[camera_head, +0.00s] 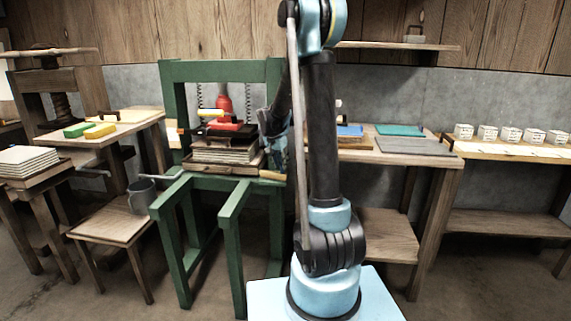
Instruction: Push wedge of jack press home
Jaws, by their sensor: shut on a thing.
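The green jack press (222,70) stands left of centre, with a red jack (223,103) under its top beam. Below the jack lie a red block (228,124), a dark plate (222,134) and a stack of grey boards (224,150) on a wooden base. A yellow piece (211,113) lies beside the jack. I cannot tell which small piece is the wedge. My gripper (265,122) is at the right side of the press, at about the height of the red block. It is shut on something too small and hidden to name. My arm hides part of the press's right post.
Two green rails (232,215) stick out from the press towards me. A bench with green and grey boards (413,146) is at right. A shelf (390,45) hangs above it.

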